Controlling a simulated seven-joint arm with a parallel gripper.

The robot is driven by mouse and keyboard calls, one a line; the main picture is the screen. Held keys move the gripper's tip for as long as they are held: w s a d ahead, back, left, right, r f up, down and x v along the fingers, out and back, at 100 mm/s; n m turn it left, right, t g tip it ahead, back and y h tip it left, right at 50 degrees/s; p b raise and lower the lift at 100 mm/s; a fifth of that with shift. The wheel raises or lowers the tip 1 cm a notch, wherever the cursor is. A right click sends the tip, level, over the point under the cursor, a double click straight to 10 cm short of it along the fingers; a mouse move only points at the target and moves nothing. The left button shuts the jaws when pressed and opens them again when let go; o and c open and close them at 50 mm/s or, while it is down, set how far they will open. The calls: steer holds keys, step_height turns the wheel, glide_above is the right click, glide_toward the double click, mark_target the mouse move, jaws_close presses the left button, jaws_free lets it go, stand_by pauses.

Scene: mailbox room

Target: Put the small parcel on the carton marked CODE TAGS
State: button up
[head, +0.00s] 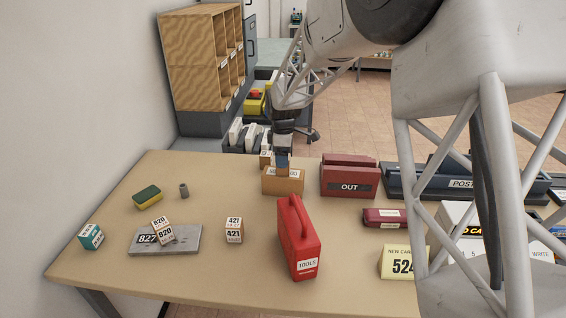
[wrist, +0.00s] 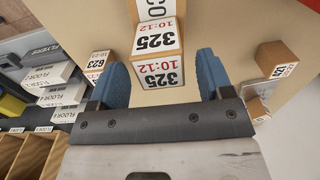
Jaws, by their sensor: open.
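The small parcel (wrist: 160,55), with a white label reading 325 10:12, lies between the blue fingers of my open gripper (wrist: 168,75) in the wrist view. A gap shows on both sides of it. Just beyond it is a brown surface with a white label (wrist: 157,9) that starts with CO; the rest is cut off. In the head view, my gripper (head: 283,160) points down over a brown carton (head: 283,187). The carton's label is partly hidden by the gripper. I cannot tell whether the parcel rests on the carton.
A red OUT box (head: 349,184) stands right of the carton, a red toolbox (head: 302,245) in front. Other parcels are a 421 box (head: 234,236) and 820 boxes on a grey plate (head: 185,240).

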step_height(320, 180, up, 8)
steer(key=shift+r, duration=0.2)
steer(key=shift+r, duration=0.1)
stand_by(0.9)
steer(key=shift+s+d+r, duration=0.1)
steer(key=shift+s+d, duration=0.05)
steer(key=shift+d, duration=0.05)
steer(key=s+d+r+m+t, duration=0.1)
steer(key=s+d+r+m, duration=0.3)
steer(key=s+d, duration=0.5)
steer(key=s+d+r+m, duration=0.5)
steer(key=s+d, duration=0.3)
steer(key=s, duration=0.4)
steer(key=s+d+f+m, duration=0.1)
steer(key=s+d+m, duration=0.2)
steer(key=s, duration=0.5)
steer(key=s+d+f+m+t, duration=0.1)
steer(key=s+d+f+m, duration=0.1)
steer(key=s, duration=0.6)
steer(key=s+d+f+m, duration=0.1)
steer(key=s+d+m, duration=0.3)
steer(key=s, duration=0.4)
steer(key=shift+s+f+t, duration=0.3)
steer(key=shift+s+f, duration=0.05)
